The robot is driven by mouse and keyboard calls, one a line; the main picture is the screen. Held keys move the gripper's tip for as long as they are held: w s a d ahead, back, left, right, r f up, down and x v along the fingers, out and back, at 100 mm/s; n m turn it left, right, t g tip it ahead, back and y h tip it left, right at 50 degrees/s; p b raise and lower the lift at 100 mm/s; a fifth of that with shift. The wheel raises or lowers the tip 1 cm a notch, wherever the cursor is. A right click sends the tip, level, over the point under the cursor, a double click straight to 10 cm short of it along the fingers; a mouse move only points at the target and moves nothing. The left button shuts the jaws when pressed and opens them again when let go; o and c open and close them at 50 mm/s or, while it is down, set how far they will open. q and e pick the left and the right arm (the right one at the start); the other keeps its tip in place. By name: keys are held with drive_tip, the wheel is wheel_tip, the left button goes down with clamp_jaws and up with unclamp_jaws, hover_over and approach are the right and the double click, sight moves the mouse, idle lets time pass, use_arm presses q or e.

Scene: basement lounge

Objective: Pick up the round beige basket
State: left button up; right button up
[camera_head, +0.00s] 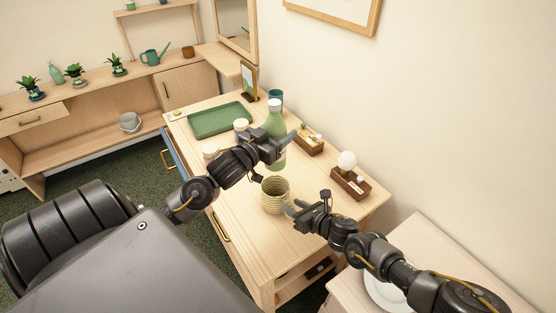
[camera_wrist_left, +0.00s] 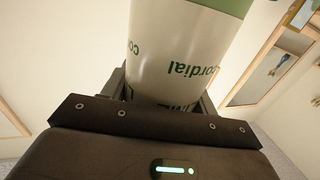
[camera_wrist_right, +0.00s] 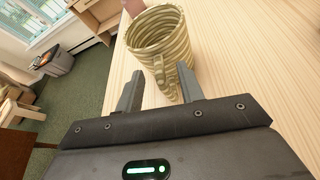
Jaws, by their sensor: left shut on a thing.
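The round beige basket (camera_head: 275,194) stands upright on the wooden desk. It has ridged, striped walls and an open top. In the right wrist view the basket (camera_wrist_right: 160,42) is just beyond my fingertips, with a small loop on its near side. My right gripper (camera_head: 296,209) is open and empty at the basket's right side; its two fingers show apart in the right wrist view (camera_wrist_right: 160,88). My left gripper (camera_head: 282,142) is shut on a green and white cordial bottle (camera_head: 274,120). The bottle's label (camera_wrist_left: 185,60) fills the left wrist view. Whether the bottle touches the desk is hidden.
A green tray (camera_head: 220,119) lies at the desk's far left. Wooden holders (camera_head: 309,141) and one with a white bulb (camera_head: 347,161) stand along the wall side. A white plate (camera_head: 383,292) lies on the table at right. The desk's front is clear.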

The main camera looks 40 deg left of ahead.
sight(280, 200)
drive_tip(key=shift+x, duration=1.15)
drive_tip(key=shift+r, duration=0.1)
clamp_jaws()
